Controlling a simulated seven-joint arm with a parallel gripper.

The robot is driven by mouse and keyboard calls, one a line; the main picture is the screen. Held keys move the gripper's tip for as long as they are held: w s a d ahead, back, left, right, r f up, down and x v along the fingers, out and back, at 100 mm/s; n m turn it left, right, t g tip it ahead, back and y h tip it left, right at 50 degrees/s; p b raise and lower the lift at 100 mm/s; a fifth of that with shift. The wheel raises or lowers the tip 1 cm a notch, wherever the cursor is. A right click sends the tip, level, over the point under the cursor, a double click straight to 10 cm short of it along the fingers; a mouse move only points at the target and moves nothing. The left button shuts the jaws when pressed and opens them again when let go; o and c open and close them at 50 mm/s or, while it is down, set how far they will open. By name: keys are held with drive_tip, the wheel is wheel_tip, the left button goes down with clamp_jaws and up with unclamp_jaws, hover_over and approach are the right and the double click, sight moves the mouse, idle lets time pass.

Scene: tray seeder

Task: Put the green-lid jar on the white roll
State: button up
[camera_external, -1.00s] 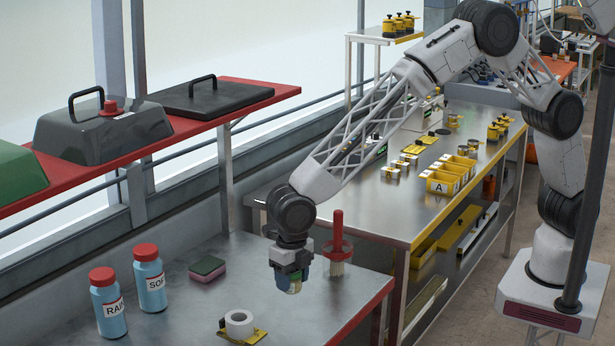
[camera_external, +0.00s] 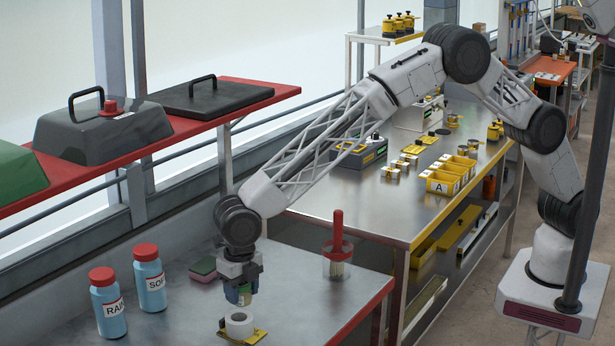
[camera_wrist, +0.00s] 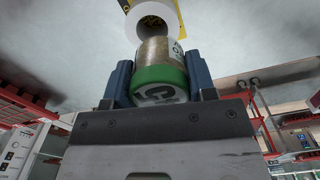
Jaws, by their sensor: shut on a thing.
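The green-lid jar (camera_wrist: 158,77) is a small cylinder with a gold-brown body and a green lid, seen between blue fingers in the wrist view. My gripper (camera_external: 240,288) is shut on the jar and holds it upright just above the white roll (camera_external: 239,324). The jar shows only partly between the fingers in the external view. The white roll sits on a yellow plate (camera_external: 256,336) on the metal table. In the wrist view the roll (camera_wrist: 152,18) shows just beyond the jar.
A pink-and-green sponge (camera_external: 203,269) lies just behind my gripper. Two blue bottles with red caps, SOAP (camera_external: 150,283) and RAIN (camera_external: 108,306), stand to the left. A clear cup with a red-handled brush (camera_external: 338,255) stands to the right. The table's front right is clear.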

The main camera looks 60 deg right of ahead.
drive_tip(key=shift+w+a, duration=0.3)
drive_tip(key=shift+a, duration=0.1)
drive_tip(key=shift+f, duration=0.15)
drive_tip(key=shift+f, duration=1.65)
drive_tip(key=shift+f, duration=0.1)
drive_tip(key=o, duration=0.9)
drive_tip(key=shift+o, duration=0.2)
